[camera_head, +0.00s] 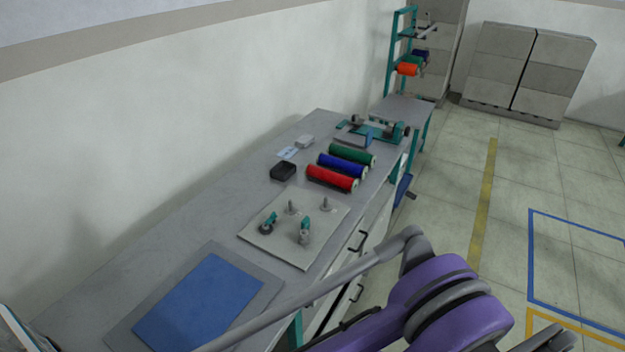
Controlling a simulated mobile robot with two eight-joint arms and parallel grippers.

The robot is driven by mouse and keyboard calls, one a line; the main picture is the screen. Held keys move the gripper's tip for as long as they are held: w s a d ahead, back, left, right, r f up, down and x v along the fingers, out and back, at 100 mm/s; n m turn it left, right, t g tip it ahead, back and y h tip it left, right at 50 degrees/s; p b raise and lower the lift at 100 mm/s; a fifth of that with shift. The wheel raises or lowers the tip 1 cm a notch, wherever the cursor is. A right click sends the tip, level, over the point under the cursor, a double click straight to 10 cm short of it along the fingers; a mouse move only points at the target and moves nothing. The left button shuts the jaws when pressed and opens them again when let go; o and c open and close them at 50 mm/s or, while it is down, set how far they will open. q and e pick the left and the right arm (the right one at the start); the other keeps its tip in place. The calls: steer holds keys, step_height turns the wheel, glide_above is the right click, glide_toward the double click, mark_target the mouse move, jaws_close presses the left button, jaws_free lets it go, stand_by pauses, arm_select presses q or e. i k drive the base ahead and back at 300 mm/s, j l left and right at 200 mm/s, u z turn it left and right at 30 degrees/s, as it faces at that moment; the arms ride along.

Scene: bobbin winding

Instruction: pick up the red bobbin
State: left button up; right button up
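The red bobbin (332,178) lies on its side on the grey workbench (205,215), nearest of three bobbins in a row. A blue bobbin (343,165) lies just behind it and a green bobbin (352,155) behind that. Nothing covers the red bobbin.
A pale plate with posts (275,242) lies in front of the bobbins. A black box (283,171) sits to their left. A teal winding fixture (385,130) stands behind. A blue mat (200,303) lies at the near end. A rack (393,55) holds more bobbins.

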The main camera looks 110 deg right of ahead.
mark_target(335, 178)
steer(key=i+z, duration=0.15)
steer(key=z, duration=1.05)
